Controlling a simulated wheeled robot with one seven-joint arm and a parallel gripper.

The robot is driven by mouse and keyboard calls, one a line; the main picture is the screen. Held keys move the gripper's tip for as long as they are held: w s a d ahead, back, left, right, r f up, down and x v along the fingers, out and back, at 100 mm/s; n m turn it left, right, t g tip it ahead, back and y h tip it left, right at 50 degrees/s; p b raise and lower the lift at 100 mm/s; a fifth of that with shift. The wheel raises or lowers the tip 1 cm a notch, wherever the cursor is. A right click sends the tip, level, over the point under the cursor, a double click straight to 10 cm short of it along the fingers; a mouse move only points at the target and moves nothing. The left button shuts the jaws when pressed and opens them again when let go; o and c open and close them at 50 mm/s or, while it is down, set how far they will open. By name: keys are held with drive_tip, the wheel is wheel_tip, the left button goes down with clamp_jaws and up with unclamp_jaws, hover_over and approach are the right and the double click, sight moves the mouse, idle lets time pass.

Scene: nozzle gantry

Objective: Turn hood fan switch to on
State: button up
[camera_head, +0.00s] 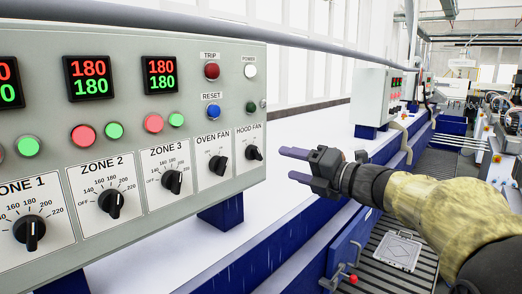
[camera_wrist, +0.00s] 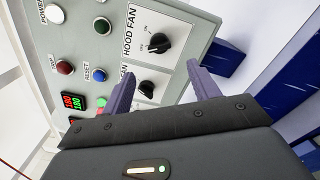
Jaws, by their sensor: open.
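The hood fan switch (camera_head: 254,153) is a black rotary knob on a white label plate at the right end of the grey control panel (camera_head: 120,215). In the wrist view the hood fan knob (camera_wrist: 159,43) lies ahead of the fingers, in the gap between them, with nothing touching it. My gripper (camera_head: 297,167) is open and empty, to the right of the knob and apart from it. In the wrist view my gripper (camera_wrist: 163,85) shows two purple fingers spread wide. The small position marks beside the knob are hard to read in the head view.
The oven fan knob (camera_head: 221,163) is just left of the hood fan knob. Zone knobs, displays and buttons fill the panel's left. A grey pipe (camera_head: 200,26) runs above it. A blue frame (camera_head: 345,250) and white surface lie behind and below my arm.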

sight(259, 155)
drive_tip(key=p+x, duration=0.3)
drive_tip(key=x, duration=0.5)
drive_tip(key=shift+w+a+r, duration=0.1)
drive_tip(key=shift+w+a, duration=0.15)
drive_tip(key=shift+a, duration=0.05)
drive_tip(key=shift+w+a, duration=0.3)
drive_tip(key=shift+a, duration=0.15)
drive_tip(key=c, duration=1)
